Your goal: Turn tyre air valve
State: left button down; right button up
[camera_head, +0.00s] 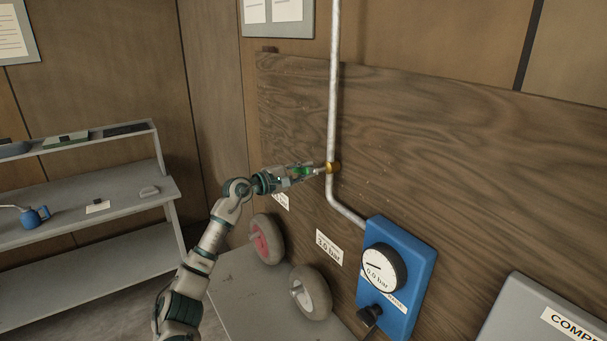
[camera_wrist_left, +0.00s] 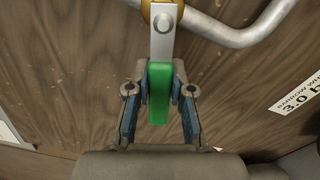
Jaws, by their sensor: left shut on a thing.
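The air valve has a brass body (camera_head: 333,168) on the grey pipe (camera_head: 333,90) and a lever with a green handle (camera_wrist_left: 160,92). In the head view the lever points left from the pipe, roughly level. My left gripper (camera_head: 300,172) reaches in from the left and is shut on the green handle. In the left wrist view my gripper (camera_wrist_left: 160,110) has one finger on each side of the handle. The steel part of the lever (camera_wrist_left: 162,40) runs up to the brass body. My right gripper is not in view.
A blue gauge box (camera_head: 420,262) with a dial reading 0.0 bar (camera_head: 384,268) hangs on the wooden board (camera_head: 450,160). Two wheels, one with a red hub (camera_head: 266,240) and one with a pale hub (camera_head: 311,292), are below. A grey shelf (camera_head: 85,215) stands at left.

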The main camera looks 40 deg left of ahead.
pick_arm(q)
jog(key=shift+a+r+m, duration=0.15)
jog(key=shift+r+m, duration=0.4)
jog(key=shift+m, duration=0.65)
jog(key=shift+w+r+m+p, duration=0.1)
jog(key=shift+r+m+p, duration=0.2)
jog(key=shift+m, duration=0.4)
jog(key=shift+f, duration=0.2)
jog(key=c, duration=1.5)
grip_release()
jog(key=o, duration=0.5)
